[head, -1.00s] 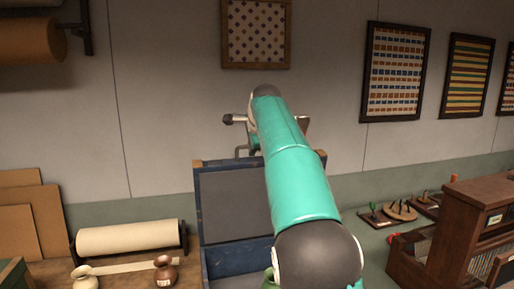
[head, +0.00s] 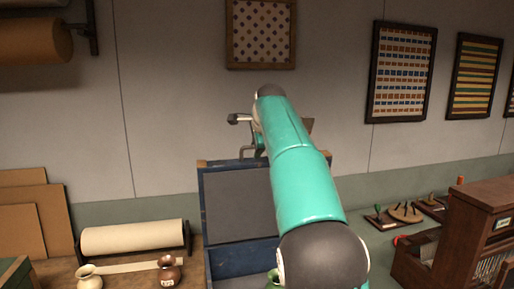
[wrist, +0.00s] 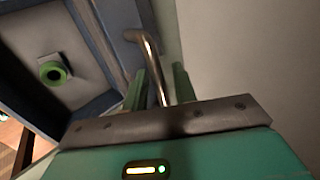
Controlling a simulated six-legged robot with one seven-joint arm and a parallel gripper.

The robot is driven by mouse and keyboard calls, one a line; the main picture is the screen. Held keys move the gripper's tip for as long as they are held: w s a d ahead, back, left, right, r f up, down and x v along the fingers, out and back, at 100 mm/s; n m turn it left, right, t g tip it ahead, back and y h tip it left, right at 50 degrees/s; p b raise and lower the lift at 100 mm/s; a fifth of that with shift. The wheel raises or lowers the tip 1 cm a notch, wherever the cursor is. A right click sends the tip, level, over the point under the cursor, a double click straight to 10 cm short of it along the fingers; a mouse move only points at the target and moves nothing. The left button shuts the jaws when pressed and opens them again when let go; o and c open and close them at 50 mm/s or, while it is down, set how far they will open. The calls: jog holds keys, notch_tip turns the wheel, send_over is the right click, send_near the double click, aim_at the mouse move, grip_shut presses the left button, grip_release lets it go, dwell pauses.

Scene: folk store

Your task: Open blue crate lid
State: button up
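The blue crate (head: 240,259) stands on the bench, and its lid (head: 238,205) is raised about upright, showing a dark grey inner face. My arm covers the right part of the crate and lid. In the wrist view the crate's blue wall (wrist: 100,103) is at left. A bent metal handle (wrist: 150,45) runs between the two green fingers of my gripper (wrist: 160,78). The fingers stand apart with narrow gaps beside the bar. Contact with the handle is not clear. In the head view the fingers are mostly hidden behind my arm, near the lid's top edge.
A brown vase (head: 168,272), a cream vase (head: 88,278) and a paper roll (head: 134,238) are left. A wooden cabinet (head: 480,225) stands right. The wall is close behind.

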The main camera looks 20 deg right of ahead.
jog(key=v, duration=1.3)
jog(key=shift+s+r, duration=0.2)
jog(key=shift+r, duration=0.05)
jog(key=shift+s, duration=0.1)
